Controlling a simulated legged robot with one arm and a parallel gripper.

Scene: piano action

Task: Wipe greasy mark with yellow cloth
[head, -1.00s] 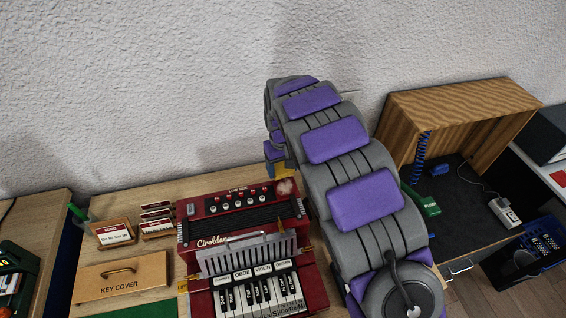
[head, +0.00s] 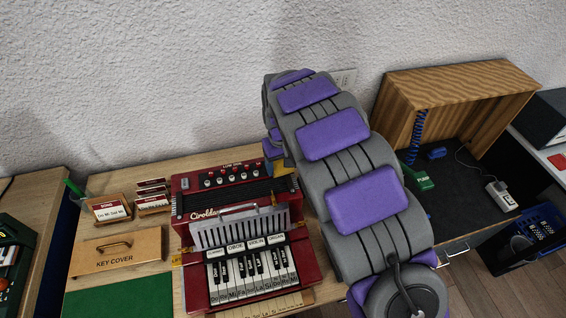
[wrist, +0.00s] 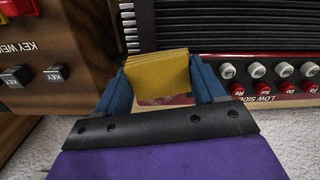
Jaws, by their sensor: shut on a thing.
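The yellow cloth (wrist: 158,72) is folded between the blue fingers of my gripper (wrist: 160,85) in the wrist view. The cloth lies at the end of the red knob panel of the accordion (head: 188,184); I cannot tell how firmly it touches. In the head view my gripper (head: 273,149) is at the accordion's back right corner, with a bit of yellow beside it. The greasy mark is not clearly visible now; the cloth and gripper cover that corner.
The key cover (head: 118,252) and label cards (head: 110,210) lie left of the accordion. In the wrist view, a wooden box with buttons (wrist: 50,75) stands close to the gripper. A wooden case (head: 465,85) is at the right, with the wall behind.

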